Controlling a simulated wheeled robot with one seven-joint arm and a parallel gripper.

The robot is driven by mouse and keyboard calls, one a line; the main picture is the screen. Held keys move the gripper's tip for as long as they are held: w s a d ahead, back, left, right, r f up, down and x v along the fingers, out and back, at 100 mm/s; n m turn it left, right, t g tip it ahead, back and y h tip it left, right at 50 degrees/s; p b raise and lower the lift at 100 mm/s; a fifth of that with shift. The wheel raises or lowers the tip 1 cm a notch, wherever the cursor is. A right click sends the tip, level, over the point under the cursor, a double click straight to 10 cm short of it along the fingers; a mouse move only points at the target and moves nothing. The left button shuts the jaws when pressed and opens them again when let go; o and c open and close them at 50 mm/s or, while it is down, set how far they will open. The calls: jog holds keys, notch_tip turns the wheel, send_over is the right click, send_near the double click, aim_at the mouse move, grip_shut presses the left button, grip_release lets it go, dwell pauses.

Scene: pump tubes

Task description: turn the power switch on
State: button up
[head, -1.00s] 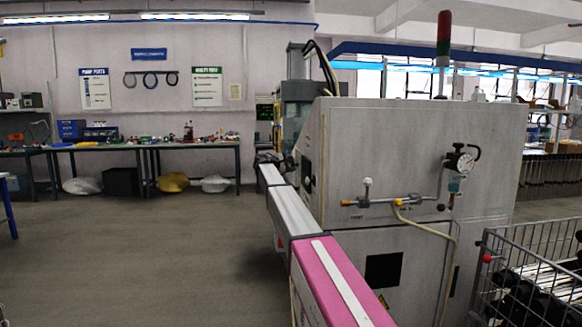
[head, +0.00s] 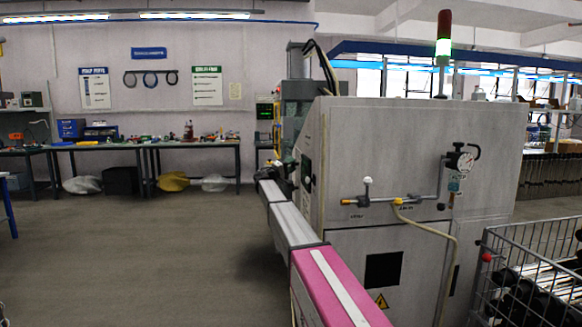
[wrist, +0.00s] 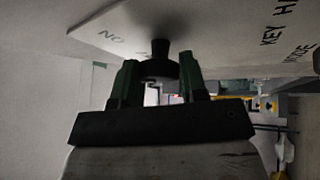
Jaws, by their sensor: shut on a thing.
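The power switch is a black rotary knob (wrist: 160,47) on a pale panel (wrist: 105,28) lettered "NO", "KEY H…" and "MODE" in the wrist view. My gripper (wrist: 159,78) has its two green fingers on either side of the knob's round base and is shut on it. In the head view my gripper (head: 286,172) is at the left end of the large grey machine (head: 420,150). There my own arm and the machine's edge hide the switch. The green section of the signal tower (head: 443,50) on the machine is brightly lit.
A wire cart (head: 530,240) stands at the lower right beside the machine. Gas fittings, a gauge (head: 461,161) and a hose stick out from the machine's front. Workbenches (head: 150,147) line the back wall. The floor (head: 130,240) at left is clear.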

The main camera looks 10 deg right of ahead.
jog(key=shift+f+m+g+h, duration=0.1)
jog(key=shift+m+g+h, duration=0.5)
jog(key=shift+m, duration=0.95)
jog(key=shift+m+g+h, duration=0.5)
jog(key=shift+m+h, duration=0.2)
jog(key=shift+m, duration=0.85)
jog(key=o, duration=0.9)
jog(key=v, duration=1)
jog(key=shift+a+f, duration=0.25)
jog(key=shift+a, duration=0.1)
